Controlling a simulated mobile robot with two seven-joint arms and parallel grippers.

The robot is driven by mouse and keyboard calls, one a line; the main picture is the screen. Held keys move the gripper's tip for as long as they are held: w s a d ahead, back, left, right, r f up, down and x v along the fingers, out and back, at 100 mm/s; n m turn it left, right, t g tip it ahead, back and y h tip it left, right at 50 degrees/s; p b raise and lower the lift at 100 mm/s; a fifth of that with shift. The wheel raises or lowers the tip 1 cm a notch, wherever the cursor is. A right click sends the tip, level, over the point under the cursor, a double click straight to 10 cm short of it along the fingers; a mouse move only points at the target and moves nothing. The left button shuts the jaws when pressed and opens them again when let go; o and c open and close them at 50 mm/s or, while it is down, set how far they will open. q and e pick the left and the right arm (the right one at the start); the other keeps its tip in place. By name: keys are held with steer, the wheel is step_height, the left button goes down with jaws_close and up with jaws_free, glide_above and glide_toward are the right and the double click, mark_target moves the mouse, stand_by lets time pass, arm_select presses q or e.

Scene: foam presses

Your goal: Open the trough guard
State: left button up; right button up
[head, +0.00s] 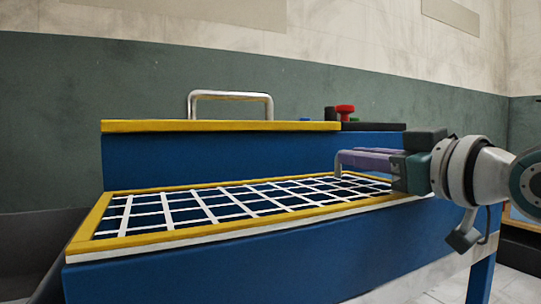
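The trough guard looks to be the white grid in a yellow frame (95,222), lying flat across the top of the blue trough. My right gripper (338,162) reaches in from the right with its purple fingers over the guard's right rear part. One fingertip bends down close to the grid. I cannot tell whether it touches the grid. The fingers are seen from the side and overlap, so their gap is unclear. My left gripper is not in view.
A raised blue section with a yellow top edge (220,126) stands behind the grid and carries a silver bar handle (230,96). A red button (345,110) and dark controls sit at its right end. A green and cream wall is behind.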

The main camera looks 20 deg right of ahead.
jaws_close()
stand_by(1.0)
